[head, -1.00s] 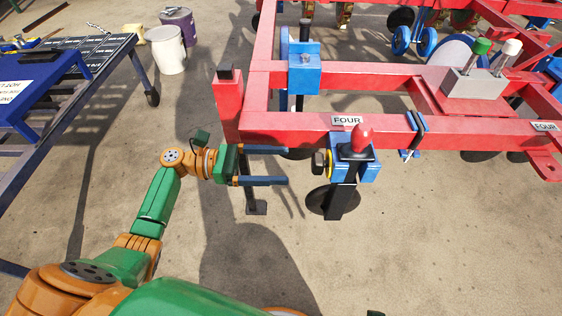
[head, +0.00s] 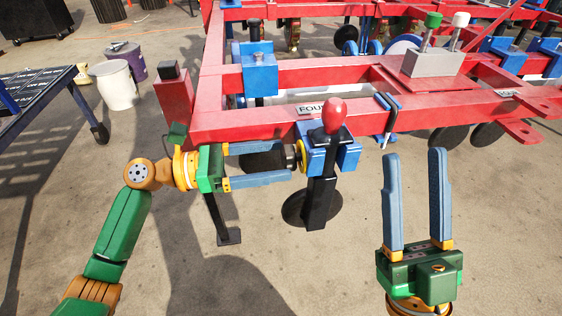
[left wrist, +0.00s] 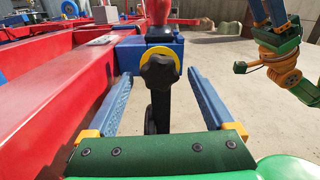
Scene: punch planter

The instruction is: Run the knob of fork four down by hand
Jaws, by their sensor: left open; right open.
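Fork four hangs from a blue clamp (head: 347,156) on the red frame, below a label (head: 312,108) reading FOUR. Its black lobed knob (left wrist: 159,72), backed by a yellow ring (left wrist: 172,54), faces left out of the clamp. My left gripper (head: 287,161) is open and level, with its fingertips at the knob. In the left wrist view the knob sits between the two fingertips, with a gap on both sides. A black lever with a red grip (head: 334,112) stands above the clamp. My right gripper (head: 414,153) is open and empty, fingers pointing up the picture.
The red frame beam (head: 240,122) runs just beyond my left gripper. A dark stand leg (head: 221,222) is below it. The black fork shank (head: 320,200) drops to a round disc. Floor in front is clear.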

